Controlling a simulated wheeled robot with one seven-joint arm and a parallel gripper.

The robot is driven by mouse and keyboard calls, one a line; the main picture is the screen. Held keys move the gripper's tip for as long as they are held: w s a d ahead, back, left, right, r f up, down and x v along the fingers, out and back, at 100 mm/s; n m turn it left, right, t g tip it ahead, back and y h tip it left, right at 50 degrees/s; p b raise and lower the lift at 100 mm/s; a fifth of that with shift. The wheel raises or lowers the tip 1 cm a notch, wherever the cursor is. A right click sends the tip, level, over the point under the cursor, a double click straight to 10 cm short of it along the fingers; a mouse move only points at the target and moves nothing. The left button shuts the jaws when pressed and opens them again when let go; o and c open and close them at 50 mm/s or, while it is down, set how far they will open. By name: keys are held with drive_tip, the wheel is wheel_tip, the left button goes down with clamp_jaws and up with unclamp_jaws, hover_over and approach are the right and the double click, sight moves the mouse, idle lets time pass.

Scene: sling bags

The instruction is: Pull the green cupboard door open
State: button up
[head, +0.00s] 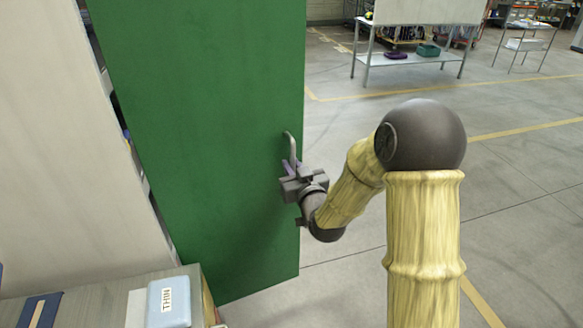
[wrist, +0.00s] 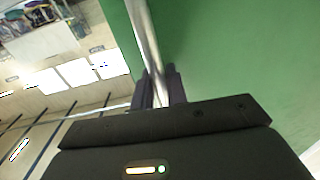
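The green cupboard door (head: 205,130) stands upright, left of centre in the head view, and fills the right of the wrist view (wrist: 245,55). Its metal bar handle (head: 291,147) is near the door's right edge; the handle also shows in the wrist view (wrist: 143,35). My gripper (head: 289,168) is at the lower part of the handle. In the wrist view its two dark fingers (wrist: 160,88) lie close on either side of the bar, shut on it. A narrow strip with small coloured things shows along the door's left edge; most of the cupboard's inside is hidden.
A pale panel (head: 60,150) stands left of the door. A surface at the lower left holds a light-blue box (head: 169,302). The floor (head: 360,125) right of the door is clear; a metal table (head: 410,60) stands farther back.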

drive_tip(key=o, duration=0.3)
drive_tip(key=shift+s+d+f+b, duration=0.15)
drive_tip(key=shift+s+d+b, duration=0.15)
drive_tip(key=shift+s, duration=0.3)
drive_tip(key=b+v, duration=0.4)
drive_tip(key=v, duration=0.3)
drive_tip(key=shift+s, duration=0.35)
drive_tip(key=shift+s+b, duration=0.1)
drive_tip(key=shift+b, duration=0.9)
drive_tip(key=b, duration=0.3)
drive_tip(key=shift+s+d, duration=0.2)
drive_tip(key=shift+s, duration=0.2)
